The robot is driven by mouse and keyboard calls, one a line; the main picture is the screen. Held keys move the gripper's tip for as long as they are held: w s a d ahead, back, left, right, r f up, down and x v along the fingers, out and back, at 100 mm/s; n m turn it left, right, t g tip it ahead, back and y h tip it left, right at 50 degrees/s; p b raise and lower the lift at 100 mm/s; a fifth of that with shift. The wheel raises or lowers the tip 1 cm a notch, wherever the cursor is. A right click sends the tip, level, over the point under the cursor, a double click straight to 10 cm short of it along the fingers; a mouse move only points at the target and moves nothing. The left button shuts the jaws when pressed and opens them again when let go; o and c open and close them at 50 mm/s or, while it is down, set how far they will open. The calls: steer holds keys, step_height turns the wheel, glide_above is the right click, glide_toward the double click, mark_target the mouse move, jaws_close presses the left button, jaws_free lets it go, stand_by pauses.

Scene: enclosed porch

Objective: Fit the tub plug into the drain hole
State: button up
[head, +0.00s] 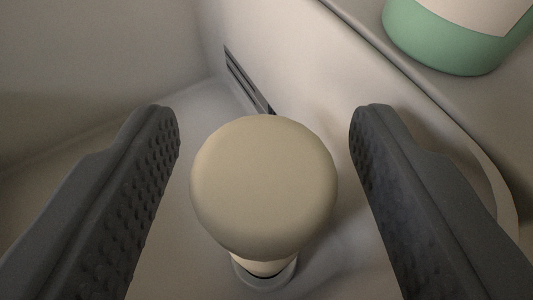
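The tub plug (264,187) has a round cream-coloured knob that fills the middle of the view. Its narrower lower part shows just below the knob. A pale ring (264,278) shows around the foot of the plug, at what looks like the drain; the knob hides most of it, so I cannot tell how deep the plug sits. My gripper (265,125) is open, with one dark studded finger on each side of the knob. Clear gaps separate both fingers from the knob.
A tub or basin wall (320,75) rises behind the plug, with a dark slotted grille (247,82) in it. A green container with a pale label (445,38) stands on the ledge at the upper right. The basin floor left of the plug looks clear.

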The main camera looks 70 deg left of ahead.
steer(key=v, duration=1.3)
steer(key=shift+d+b, duration=0.3)
steer(key=shift+d, duration=0.1)
steer(key=shift+r, duration=0.15)
